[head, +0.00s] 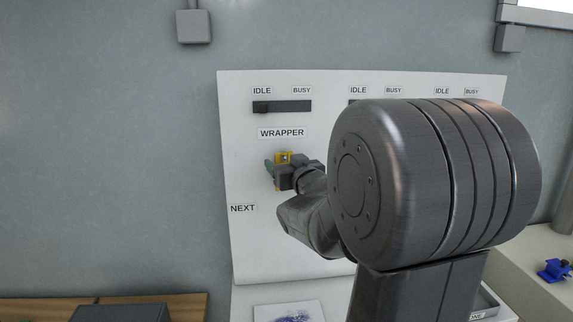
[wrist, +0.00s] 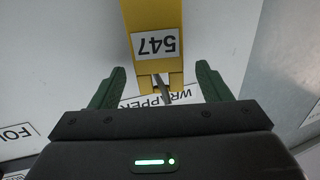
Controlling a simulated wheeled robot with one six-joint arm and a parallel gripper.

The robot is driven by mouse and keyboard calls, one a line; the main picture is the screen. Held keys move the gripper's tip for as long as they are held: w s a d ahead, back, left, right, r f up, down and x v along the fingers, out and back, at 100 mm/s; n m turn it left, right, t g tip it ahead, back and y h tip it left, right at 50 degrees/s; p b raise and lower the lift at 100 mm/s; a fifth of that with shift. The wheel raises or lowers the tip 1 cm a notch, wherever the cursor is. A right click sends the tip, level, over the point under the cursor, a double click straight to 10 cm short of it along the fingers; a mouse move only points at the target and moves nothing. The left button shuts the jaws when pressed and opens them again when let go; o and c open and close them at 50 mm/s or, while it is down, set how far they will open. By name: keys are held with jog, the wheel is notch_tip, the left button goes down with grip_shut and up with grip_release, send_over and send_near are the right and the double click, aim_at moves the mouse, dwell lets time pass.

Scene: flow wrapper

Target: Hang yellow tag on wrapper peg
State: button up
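The yellow tag (head: 284,157) is at the white board just below the WRAPPER label (head: 282,133). In the wrist view the yellow tag (wrist: 152,14) carries a white label reading 547, upside down. A grey metal peg (wrist: 162,90) shows at the tag's slotted end, and the tag appears to hang on it. My gripper (wrist: 161,72) has its green fingers spread on either side of the tag, with gaps between. In the head view my gripper (head: 276,163) is at the board, and my arm hides part of it.
The white board (head: 250,245) has IDLE/BUSY slots along its top and a NEXT label (head: 243,209) at left. My arm covers the board's middle and right. A blue object (head: 554,270) lies on the surface at far right.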

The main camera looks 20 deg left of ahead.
jog(key=b+v, duration=0.1)
jog(key=v, duration=1.3)
jog(key=shift+b, duration=0.4)
jog(key=shift+a, duration=0.15)
jog(key=p+x, duration=0.2)
jog(key=x, duration=1.1)
jog(key=shift+w+a+r, duration=0.1)
jog(key=shift+w+a, duration=0.1)
jog(key=shift+w, duration=0.15)
jog(key=shift+s+d, duration=0.1)
